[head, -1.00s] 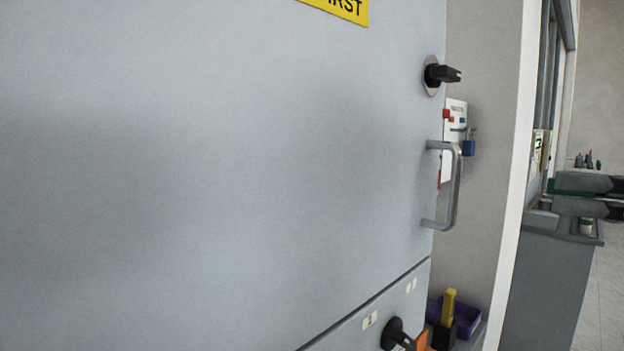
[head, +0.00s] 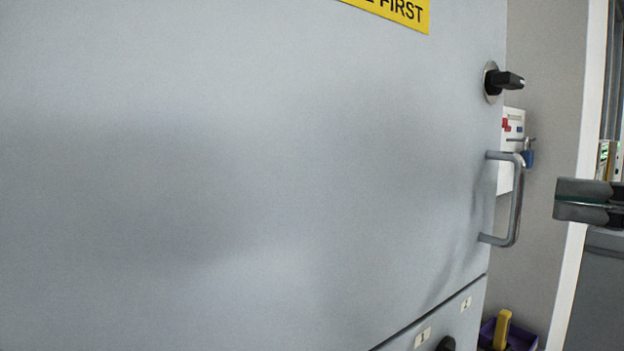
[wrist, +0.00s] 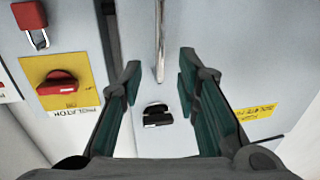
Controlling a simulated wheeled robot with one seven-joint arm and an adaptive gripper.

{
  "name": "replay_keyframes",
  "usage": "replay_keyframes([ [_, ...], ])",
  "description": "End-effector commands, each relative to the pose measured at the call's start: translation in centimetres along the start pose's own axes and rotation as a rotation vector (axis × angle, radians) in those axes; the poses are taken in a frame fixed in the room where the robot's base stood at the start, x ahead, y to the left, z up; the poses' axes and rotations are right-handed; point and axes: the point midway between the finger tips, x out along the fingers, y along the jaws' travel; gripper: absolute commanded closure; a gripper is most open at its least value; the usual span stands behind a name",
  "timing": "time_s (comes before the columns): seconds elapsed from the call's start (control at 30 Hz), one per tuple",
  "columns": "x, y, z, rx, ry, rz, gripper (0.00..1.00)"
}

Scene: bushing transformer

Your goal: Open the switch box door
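The switch box door (head: 250,170) is a large flat grey panel filling most of the head view, and it looks shut. A metal bar handle (head: 517,200) stands near its right edge, with a black turn latch (head: 503,80) above it. My gripper (head: 575,203) is at the right edge of the head view, partly cut off, to the right of the handle. In the wrist view my gripper (wrist: 160,62) is open and empty. The handle (wrist: 160,40) and the black latch (wrist: 157,115) show between its fingers, apparently untouched.
The wrist view shows a red rotary switch (wrist: 60,85) on a yellow plate and a red padlock (wrist: 30,22). A blue padlock (head: 527,158) hangs behind the handle. A purple bin (head: 520,338) sits low at right.

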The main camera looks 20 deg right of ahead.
Motion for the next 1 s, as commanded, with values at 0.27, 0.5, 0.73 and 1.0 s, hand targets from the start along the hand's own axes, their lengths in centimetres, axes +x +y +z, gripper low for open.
replay_keyframes([
  [0.27, 4.8, -0.1, -0.1, 0.001, 0.000, -0.002, 0.70],
  [0.5, 6.5, -0.1, -0.1, 0.000, 0.000, 0.000, 0.70],
  [0.73, 6.7, -0.1, 0.0, 0.001, 0.000, 0.001, 0.70],
  [1.0, 6.7, -0.1, 0.0, 0.000, 0.000, 0.000, 1.00],
])
